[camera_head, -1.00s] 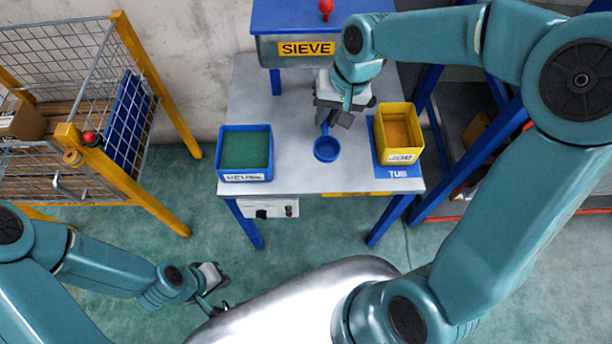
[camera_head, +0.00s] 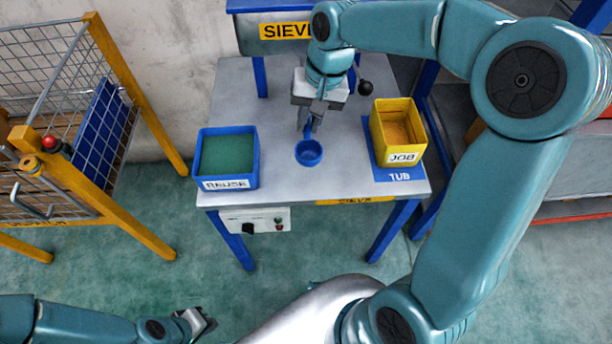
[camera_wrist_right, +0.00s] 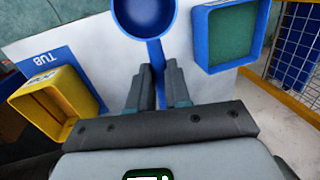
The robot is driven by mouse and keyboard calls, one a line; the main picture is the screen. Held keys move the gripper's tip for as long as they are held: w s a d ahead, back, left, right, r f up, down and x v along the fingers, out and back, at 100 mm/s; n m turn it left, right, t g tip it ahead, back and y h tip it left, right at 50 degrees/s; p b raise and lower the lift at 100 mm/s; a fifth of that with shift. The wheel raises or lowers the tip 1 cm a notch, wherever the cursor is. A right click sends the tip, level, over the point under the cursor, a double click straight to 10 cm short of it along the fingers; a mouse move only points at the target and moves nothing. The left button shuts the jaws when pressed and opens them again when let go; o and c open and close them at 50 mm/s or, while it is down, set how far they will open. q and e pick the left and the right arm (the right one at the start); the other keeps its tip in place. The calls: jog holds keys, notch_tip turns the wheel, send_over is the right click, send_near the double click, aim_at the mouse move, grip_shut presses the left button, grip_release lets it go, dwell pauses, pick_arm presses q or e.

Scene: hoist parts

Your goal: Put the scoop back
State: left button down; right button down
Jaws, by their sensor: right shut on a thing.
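The blue scoop (camera_head: 309,153) has a round cup and a short handle. It is at the middle of the grey table between the two tubs; I cannot tell whether its cup touches the tabletop. My right gripper (camera_head: 309,122) is shut on the scoop's handle, above and behind the cup. In the right wrist view the fingers (camera_wrist_right: 159,88) close on the handle, and the cup (camera_wrist_right: 144,14) reaches out beyond them. My left gripper (camera_head: 203,322) is low at the bottom left, away from the table; its jaws are too small to read.
A blue bin of green material (camera_head: 227,182) stands at the table's left. A yellow bin labelled JOB (camera_head: 403,158) stands on the blue TUB mat (camera_head: 398,174) at the right. The SIEVE unit (camera_head: 285,30) is behind. A mesh cage (camera_head: 150,105) stands at the left.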

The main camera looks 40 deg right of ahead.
jog(key=d+x, duration=0.1)
jog(key=x, duration=0.4)
jog(key=s+d+b+x, duration=0.1)
jog(key=x, duration=0.5)
jog(key=d+f+b+x, duration=0.1)
jog(key=x, duration=0.5)
jog(key=shift+s+d, duration=0.2)
jog(key=shift+s, duration=0.05)
jog(key=shift+f, duration=0.25)
jog(key=c, duration=1.1)
grip_release()
jog(key=shift+r, duration=0.1)
jog(key=shift+r, duration=0.35)
jog(key=p+v, duration=0.1)
jog(key=v, duration=1)
jog(key=shift+r, duration=0.25)
